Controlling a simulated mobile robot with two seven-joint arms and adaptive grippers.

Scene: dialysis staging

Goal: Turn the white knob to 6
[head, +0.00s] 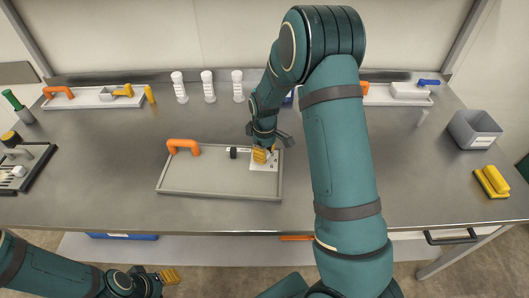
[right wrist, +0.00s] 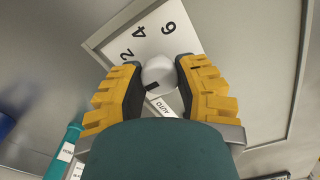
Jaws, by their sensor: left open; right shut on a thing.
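The white knob (right wrist: 158,72) sits between the two yellow fingers of my right gripper (right wrist: 160,80), which is shut on it. A black mark shows on the knob's lower side in the right wrist view, on the side of the AUTO label. The white dial plate (right wrist: 150,38) around it shows 2, 4 and 6, with 6 at the upper right. In the head view the plate (head: 262,167) lies at the right end of a grey tray (head: 205,180), and my right gripper (head: 264,154) covers the knob. My left gripper (head: 168,276) is open and empty, low in front of the table.
A black knob (head: 233,153) and an orange handle (head: 183,146) are on the tray, left of the plate. Several white bottles (head: 208,87) stand behind. A grey bin (head: 474,129) and a yellow sponge-like item (head: 491,181) are at the right.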

